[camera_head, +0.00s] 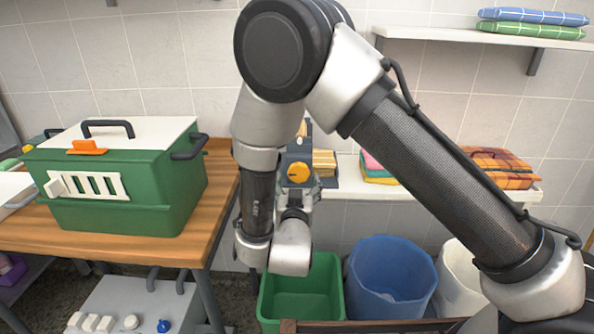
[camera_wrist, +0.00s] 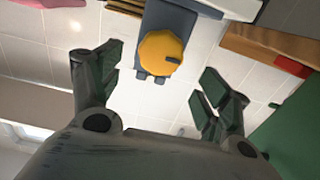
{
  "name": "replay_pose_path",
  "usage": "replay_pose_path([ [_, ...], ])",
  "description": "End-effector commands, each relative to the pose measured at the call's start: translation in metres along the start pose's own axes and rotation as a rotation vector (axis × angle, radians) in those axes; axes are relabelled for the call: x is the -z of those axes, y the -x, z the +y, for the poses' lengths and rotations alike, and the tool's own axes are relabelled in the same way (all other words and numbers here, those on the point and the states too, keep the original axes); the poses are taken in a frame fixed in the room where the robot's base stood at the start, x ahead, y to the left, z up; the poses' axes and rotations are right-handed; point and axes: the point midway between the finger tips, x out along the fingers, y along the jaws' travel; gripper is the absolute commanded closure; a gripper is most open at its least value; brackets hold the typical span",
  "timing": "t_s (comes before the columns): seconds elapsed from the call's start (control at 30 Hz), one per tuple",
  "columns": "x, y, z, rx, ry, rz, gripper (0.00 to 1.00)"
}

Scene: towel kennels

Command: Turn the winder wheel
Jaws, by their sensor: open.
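The winder wheel (camera_head: 298,172) is a round yellow-orange disc on the front of a dark grey-blue winder (camera_head: 299,157), on the white shelf by the back wall. In the wrist view the yellow wheel (camera_wrist: 163,53) shows upper centre, with a small dark mark near its edge. My gripper (camera_wrist: 160,85) is open and empty, its two green-grey fingers spread to either side below the wheel in that picture. The fingers appear apart from the wheel. In the head view my wrist hides most of the gripper and part of the winder's surroundings.
A green kennel box (camera_head: 120,215) with a white lid stands on the wooden table (camera_head: 213,200) at left. Green (camera_head: 325,270), blue (camera_head: 390,260) and white bins stand below.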

Motion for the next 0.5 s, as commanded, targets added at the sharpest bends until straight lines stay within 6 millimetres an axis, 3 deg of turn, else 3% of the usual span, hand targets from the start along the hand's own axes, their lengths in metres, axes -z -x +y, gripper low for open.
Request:
replay_pose_path([
  [0.3,0.000,-0.051,0.001,-0.002,0.001,-0.002,0.23],
  [0.5,-0.001,-0.071,0.000,0.001,0.001,-0.003,0.23],
])
